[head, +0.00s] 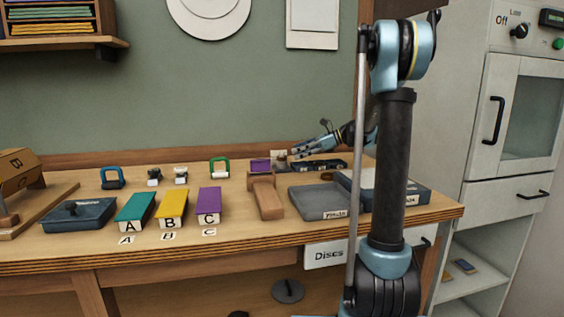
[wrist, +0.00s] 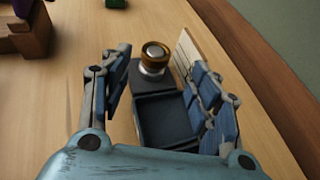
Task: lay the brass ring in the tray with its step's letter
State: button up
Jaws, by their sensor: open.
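In the wrist view, a brass-brown ring (wrist: 144,56) sits around a silver round piece on the dark holder (wrist: 165,120), which has a square hollow nearer me. My gripper (wrist: 163,85) is open, with its blue-padded fingers on either side of the holder and nothing held between them. In the head view, my gripper (head: 302,150) is low over the back right of the bench; the ring cannot be made out there. Three coloured trays stand at the bench front: teal A (head: 135,208), yellow B (head: 172,206) and purple C (head: 209,204). Letter cards lie before them.
A card (wrist: 186,55) with faint lines stands beside the holder. A wooden block (head: 266,198), a grey box (head: 315,203) and a dark blue box (head: 78,214) are on the bench (head: 250,230). Small coloured items, including a green one (head: 220,168), stand behind the trays.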

aim_at(284, 157)
jog(key=shift+s+x, duration=0.15)
jog(key=shift+x, duration=1.25)
jog(key=shift+s+x, duration=0.15)
jog(key=shift+x, duration=1.2)
jog(key=shift+c, duration=0.5)
jog(key=c, duration=0.9)
jog(key=shift+w, duration=0.1)
notch_tip(284, 157, up, 10)
